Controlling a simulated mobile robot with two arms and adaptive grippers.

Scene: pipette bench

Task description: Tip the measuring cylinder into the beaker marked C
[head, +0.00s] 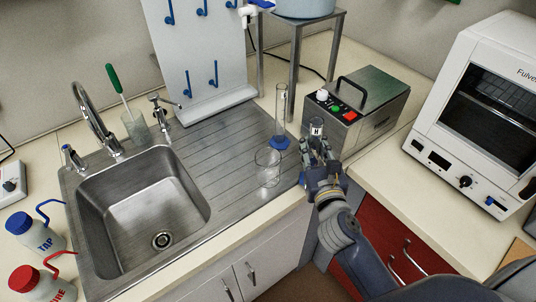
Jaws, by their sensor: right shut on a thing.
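The measuring cylinder (281,103) is tall, clear and upright on a blue foot, on the steel drainboard right of the sink. A clear glass beaker (268,166) stands nearer the front of the drainboard; I cannot read any mark on it. My right gripper (317,150) is at the drainboard's right end, right of both. It is shut on a small clear glass vessel (316,127) with a pale label and a dark letter that I cannot read for sure. The fingers hide its lower part. My left gripper is out of view.
A steel box with buttons (365,105) stands close behind the right gripper, with a white oven (480,110) further right. The sink (150,205) is at left. A blue-pegged rack (205,55) stands behind the drainboard. Blue and red bottles (38,236) are at lower left.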

